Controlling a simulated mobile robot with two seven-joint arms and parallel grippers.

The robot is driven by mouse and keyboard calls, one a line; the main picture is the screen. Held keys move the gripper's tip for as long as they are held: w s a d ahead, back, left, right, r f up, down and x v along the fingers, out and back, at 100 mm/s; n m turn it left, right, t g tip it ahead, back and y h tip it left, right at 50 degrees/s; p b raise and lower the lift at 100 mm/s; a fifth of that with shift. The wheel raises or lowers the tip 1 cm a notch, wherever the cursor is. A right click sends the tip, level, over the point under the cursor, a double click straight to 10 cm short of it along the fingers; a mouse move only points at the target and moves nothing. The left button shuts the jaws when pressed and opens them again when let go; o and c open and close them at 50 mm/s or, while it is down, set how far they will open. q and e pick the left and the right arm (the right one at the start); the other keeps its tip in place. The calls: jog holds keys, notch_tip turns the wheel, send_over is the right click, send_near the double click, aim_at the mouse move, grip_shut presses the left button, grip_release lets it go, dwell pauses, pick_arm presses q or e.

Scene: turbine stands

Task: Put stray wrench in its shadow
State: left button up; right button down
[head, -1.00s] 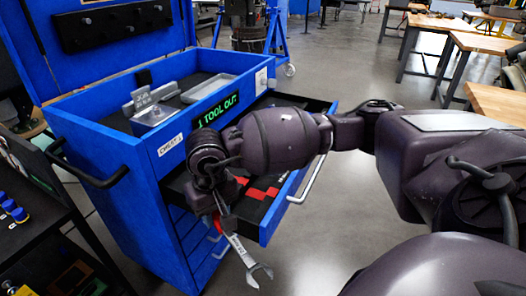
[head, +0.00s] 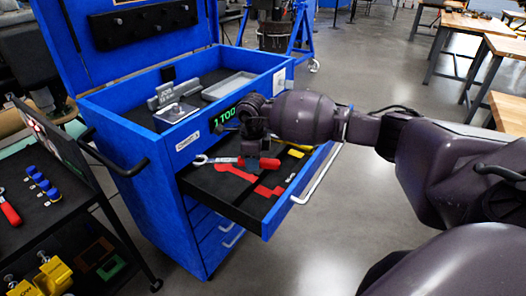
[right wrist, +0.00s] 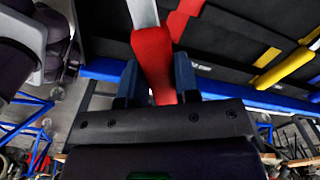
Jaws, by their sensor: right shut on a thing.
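The wrench, with a silver open end (head: 201,159) and a red handle (head: 268,163), is roughly level over the open drawer (head: 236,203) of the blue chest. My right gripper (head: 252,157) is shut on its red handle. The right wrist view shows the handle (right wrist: 152,60) between the blue fingers of my gripper (right wrist: 157,80). Red shadow shapes (head: 234,172) show on the drawer's black floor below the wrench, with another red patch (head: 268,190) nearer the front. I cannot tell the exact gap between wrench and floor. My left gripper is out of view.
A yellow shape (head: 295,153) lies in the drawer's right part. The drawer's front handle (head: 318,178) sticks out. A grey tray (head: 229,86) and a metal vise-like block (head: 172,105) are on the chest top. A black cart (head: 50,215) with tools stands at left.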

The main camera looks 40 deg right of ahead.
pick_arm(q)
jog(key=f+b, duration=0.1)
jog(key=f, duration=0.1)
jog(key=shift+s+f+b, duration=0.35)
jog(key=shift+b, duration=0.05)
pick_arm(e)
jog(key=w+d+f+m, duration=0.1)
jog(key=d+f+m, duration=0.2)
jog(key=f+m, duration=0.2)
jog(key=shift+d+f, duration=0.2)
jog(key=shift+d, duration=0.05)
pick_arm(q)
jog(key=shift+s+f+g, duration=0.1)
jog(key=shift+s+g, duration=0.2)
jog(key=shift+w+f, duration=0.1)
pick_arm(e)
jog(key=shift+f, duration=0.3)
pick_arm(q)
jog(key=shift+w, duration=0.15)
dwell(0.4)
pick_arm(e)
jog(key=shift+f, duration=0.15)
